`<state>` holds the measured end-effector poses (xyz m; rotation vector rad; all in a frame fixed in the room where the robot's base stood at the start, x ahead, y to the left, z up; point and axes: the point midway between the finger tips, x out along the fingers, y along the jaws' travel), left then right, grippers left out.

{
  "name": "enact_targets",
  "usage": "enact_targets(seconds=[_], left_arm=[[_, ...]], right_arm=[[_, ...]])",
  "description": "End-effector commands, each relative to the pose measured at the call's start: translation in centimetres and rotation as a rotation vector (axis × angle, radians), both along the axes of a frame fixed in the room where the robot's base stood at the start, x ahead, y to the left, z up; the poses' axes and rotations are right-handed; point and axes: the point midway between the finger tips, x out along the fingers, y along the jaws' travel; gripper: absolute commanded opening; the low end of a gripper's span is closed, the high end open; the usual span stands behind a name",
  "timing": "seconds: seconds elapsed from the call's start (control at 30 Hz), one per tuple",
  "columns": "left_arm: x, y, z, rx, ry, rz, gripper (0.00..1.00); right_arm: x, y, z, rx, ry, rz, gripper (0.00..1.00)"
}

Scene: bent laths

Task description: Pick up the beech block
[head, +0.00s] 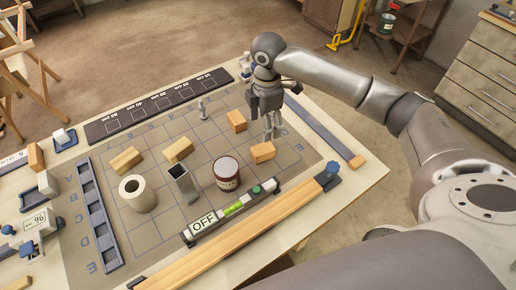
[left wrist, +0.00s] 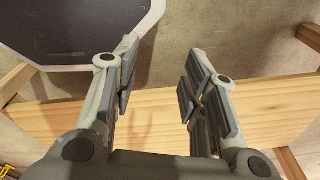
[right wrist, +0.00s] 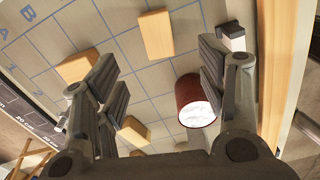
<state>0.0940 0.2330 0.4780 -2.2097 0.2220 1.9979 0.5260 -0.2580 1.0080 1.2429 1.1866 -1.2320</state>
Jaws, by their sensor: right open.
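Several similar pale wooden blocks lie on the gridded mat; I cannot tell which is beech. One block (head: 263,152) lies near the mat's right front, just below my right gripper (head: 270,132). In the right wrist view, a block (right wrist: 156,35) shows beyond and between the open fingers. Another block (head: 236,121) lies left of the gripper, and two more blocks (head: 125,160) (head: 178,150) lie farther left. My right gripper is open, empty and above the mat. My left gripper (left wrist: 158,85) is open and empty, away from the mat, with a wooden board behind it.
A dark red can (head: 227,174), a grey metal holder (head: 184,186) and a cream roll (head: 138,193) stand on the mat (head: 160,226). A dark ruler strip (head: 160,104) lies behind.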

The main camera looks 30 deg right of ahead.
Motion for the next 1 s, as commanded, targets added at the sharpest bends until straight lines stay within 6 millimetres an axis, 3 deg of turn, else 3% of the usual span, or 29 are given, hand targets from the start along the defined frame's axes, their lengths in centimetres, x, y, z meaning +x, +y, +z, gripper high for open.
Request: enact_targets(seconds=[0.03, 0.2, 0.53, 0.77, 1.0], left_arm=[[0.0, 0.1, -2.1, 0.001, 0.001, 0.000, 0.40], [-0.2, 0.2, -3.3, 0.002, 0.004, 0.001, 0.40], [-1.4, 0.4, -2.6, 0.006, 0.021, 0.000, 0.40], [-1.0, 0.4, -2.2, 0.006, 0.016, -0.001, 0.40], [-0.6, 0.3, -1.1, 0.004, 0.008, -0.002, 0.40]], right_arm=[[-0.1, -0.1, -2.1, -0.002, 0.009, 0.005, 0.65], [0.1, -0.4, -3.0, -0.002, 0.010, 0.006, 0.65], [0.1, -0.4, -7.2, -0.003, 0.012, 0.005, 0.65], [0.2, -0.4, -9.0, -0.002, 0.012, 0.005, 0.65], [0.4, -0.3, -12.5, -0.003, 0.012, 0.005, 0.65]])
